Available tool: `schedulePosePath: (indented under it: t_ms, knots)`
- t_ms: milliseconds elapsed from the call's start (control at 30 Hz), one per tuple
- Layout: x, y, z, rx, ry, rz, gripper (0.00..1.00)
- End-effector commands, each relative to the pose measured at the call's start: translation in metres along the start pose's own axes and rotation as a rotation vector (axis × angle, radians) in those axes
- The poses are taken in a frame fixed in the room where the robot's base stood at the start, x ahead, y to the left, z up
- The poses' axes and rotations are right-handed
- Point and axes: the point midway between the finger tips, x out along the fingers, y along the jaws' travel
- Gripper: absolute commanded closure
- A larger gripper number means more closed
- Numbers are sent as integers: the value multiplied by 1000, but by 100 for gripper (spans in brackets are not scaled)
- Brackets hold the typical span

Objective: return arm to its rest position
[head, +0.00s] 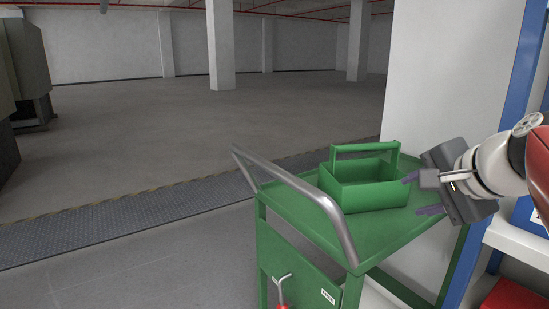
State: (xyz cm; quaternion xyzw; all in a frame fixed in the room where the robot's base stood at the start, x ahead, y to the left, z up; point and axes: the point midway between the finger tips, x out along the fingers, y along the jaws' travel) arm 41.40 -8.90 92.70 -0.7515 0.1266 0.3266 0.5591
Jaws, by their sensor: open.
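My gripper (418,194) is at the right of the head view, at the end of my white and red arm. Its two dark fingers point left and stand apart, with nothing seen between them. The fingertips are close to the right side of a green open-topped carrier (372,195) with a bar handle. I cannot tell whether they touch it. The carrier stands upright on the top of a green trolley (295,207).
The trolley has a grey tubular handle (327,203) on its left. A white pillar (440,80) and a blue-framed rack (512,110) with a white shelf stand close at the right. Dark machinery (20,75) is at the far left. Open floor (200,140) lies between.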

Motion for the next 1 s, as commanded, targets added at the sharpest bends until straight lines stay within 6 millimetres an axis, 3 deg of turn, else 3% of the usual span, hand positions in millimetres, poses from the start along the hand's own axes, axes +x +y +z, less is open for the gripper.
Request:
schedulePosePath:
  t_ms: [267, 433, 600, 733, 1000]
  knots:
    - [25, 64, 73, -358, -75, 154, 59]
    - [38, 132, 128, -731, -150, 275, 59]
    - [45, 191, 159, -1065, -210, 358, 59]
    - [46, 207, 165, -1161, -225, 380, 59]
    - [47, 208, 165, -1167, -227, 383, 59]
